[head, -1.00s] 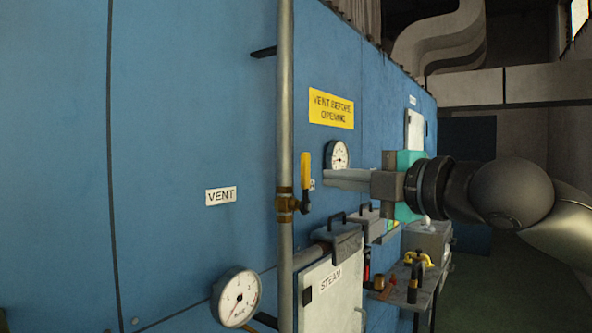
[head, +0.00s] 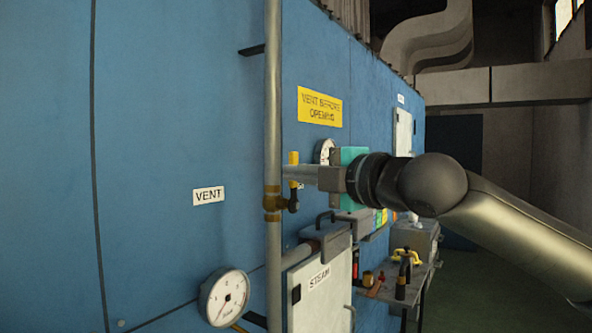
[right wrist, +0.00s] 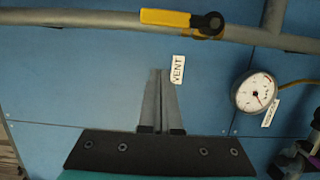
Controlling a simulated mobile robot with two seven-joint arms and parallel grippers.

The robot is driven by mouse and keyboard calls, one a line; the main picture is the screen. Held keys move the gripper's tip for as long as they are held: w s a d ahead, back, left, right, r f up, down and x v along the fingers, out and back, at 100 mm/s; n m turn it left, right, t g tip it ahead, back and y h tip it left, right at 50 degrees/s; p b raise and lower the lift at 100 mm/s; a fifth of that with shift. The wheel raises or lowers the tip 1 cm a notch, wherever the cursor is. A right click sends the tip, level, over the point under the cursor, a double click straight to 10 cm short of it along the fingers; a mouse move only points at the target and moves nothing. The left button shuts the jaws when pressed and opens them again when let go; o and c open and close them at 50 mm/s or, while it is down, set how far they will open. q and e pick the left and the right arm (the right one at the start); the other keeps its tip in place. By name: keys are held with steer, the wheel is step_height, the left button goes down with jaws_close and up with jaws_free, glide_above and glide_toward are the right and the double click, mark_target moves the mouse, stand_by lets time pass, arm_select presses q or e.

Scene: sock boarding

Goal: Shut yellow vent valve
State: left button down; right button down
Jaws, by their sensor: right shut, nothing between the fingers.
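The vent valve's yellow handle (head: 293,157) stands upright, along the vertical pipe, in the head view. Its brass body (head: 272,203) sits on that pipe beside the VENT label (head: 208,195). My right gripper (head: 287,173) is shut and empty, and its fingers cross in front of the handle's middle, hiding part of it. In the right wrist view the yellow handle (right wrist: 165,17) lies along the pipe with its dark pivot at one end. There the shut fingertips (right wrist: 158,72) appear apart from the handle. My left gripper is not in view.
A pressure gauge (head: 225,298) sticks out at lower left. The STEAM door (head: 322,300) and a small shelf (head: 392,290) with fittings lie below my right arm. A yellow warning sign (head: 320,107) is above. The blue wall left of the pipe is mostly clear.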

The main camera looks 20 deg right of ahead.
mark_target(294, 182)
steer(key=w+d+p, duration=0.1)
steer(key=w, duration=0.5)
steer(key=shift+d, duration=0.35)
